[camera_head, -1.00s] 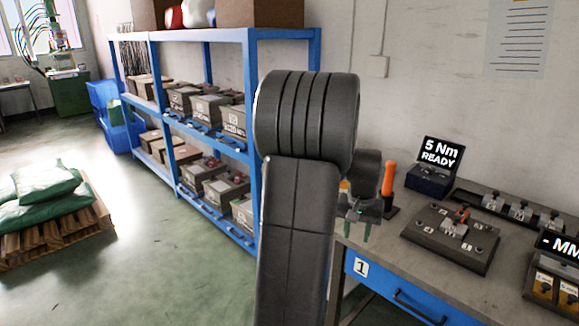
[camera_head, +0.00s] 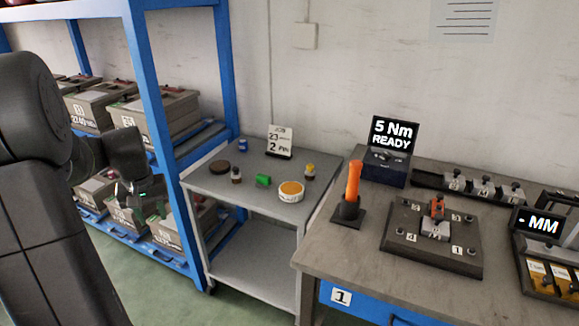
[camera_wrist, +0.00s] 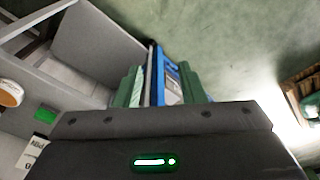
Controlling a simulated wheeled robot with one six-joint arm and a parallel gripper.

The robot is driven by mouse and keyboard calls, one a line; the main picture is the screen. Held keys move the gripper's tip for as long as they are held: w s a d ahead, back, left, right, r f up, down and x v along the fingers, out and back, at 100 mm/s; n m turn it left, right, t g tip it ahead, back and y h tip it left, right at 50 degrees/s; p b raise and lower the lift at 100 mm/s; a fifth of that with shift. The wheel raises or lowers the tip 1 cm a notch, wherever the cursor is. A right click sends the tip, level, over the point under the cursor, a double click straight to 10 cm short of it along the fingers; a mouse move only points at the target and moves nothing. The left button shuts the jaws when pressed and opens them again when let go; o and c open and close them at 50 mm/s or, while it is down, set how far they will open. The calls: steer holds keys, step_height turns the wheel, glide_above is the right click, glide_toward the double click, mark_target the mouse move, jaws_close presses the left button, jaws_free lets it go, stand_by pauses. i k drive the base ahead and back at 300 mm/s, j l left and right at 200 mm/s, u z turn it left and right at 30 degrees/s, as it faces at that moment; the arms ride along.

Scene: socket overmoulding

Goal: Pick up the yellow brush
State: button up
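The likely yellow brush (camera_head: 310,172) is a small upright piece with a yellow top and darker lower part. It stands on the grey cart (camera_head: 245,208) in the head view, behind and right of a round tin. It is too small to make out bristles, and I cannot find it in the wrist view. My gripper (camera_head: 128,188) is left of the cart, in front of the blue shelf and well apart from the brush. In the wrist view my gripper (camera_wrist: 160,88) shows two green fingers with an empty gap between them.
On the cart are a white tin with orange top (camera_head: 291,191), a green block (camera_head: 263,181), a small dark-bodied bottle (camera_head: 236,175), a dark disc (camera_head: 220,167), a blue piece (camera_head: 243,145) and a sign (camera_head: 280,142). A workbench (camera_head: 345,262) adjoins on the right; the blue shelf (camera_head: 150,100) stands left.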

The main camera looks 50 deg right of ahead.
mark_target(309, 172)
steer(key=i+l+z, duration=0.1)
steer(key=i+z, duration=0.2)
steer(key=z, duration=0.15)
steer(key=i+z, duration=0.4)
steer(key=i+j+z, duration=0.15)
steer(key=z, duration=0.3)
steer(key=i+l+z, duration=0.1)
steer(key=i+z, duration=0.6)
steer(key=i, duration=0.1)
